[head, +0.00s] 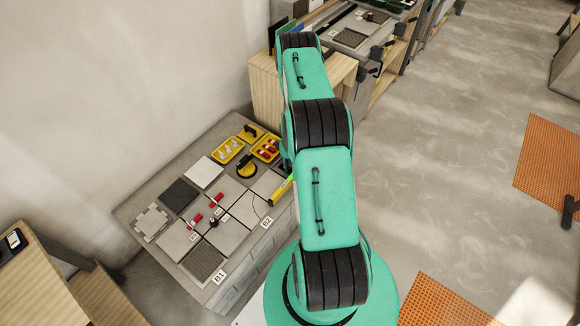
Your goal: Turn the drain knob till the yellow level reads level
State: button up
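The yellow level (281,189) lies at the right side of the tiled bench top, partly beside my green arm. It is too small to read its bubble. A small black knob-like piece (213,222) stands among the pale tiles near the middle; I cannot tell for certain that it is the drain knob. A dark ribbed grate-like tile (205,262) lies at the near corner by the B1 label. My gripper is hidden behind my own arm, so its fingers do not show.
Red-handled pieces (195,220) sit on the tile joints. Yellow trays (228,150) and a yellow-black tool (247,167) are toward the back. A wooden cabinet (268,88) stands behind, a wall (100,90) at left. Orange mats (440,300) lie on open floor at right.

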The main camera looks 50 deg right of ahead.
grip_shut()
jog(key=shift+m, duration=0.5)
jog(key=m+b, duration=0.1)
jog(key=m, duration=0.8)
jog(key=shift+b, duration=0.35)
grip_release()
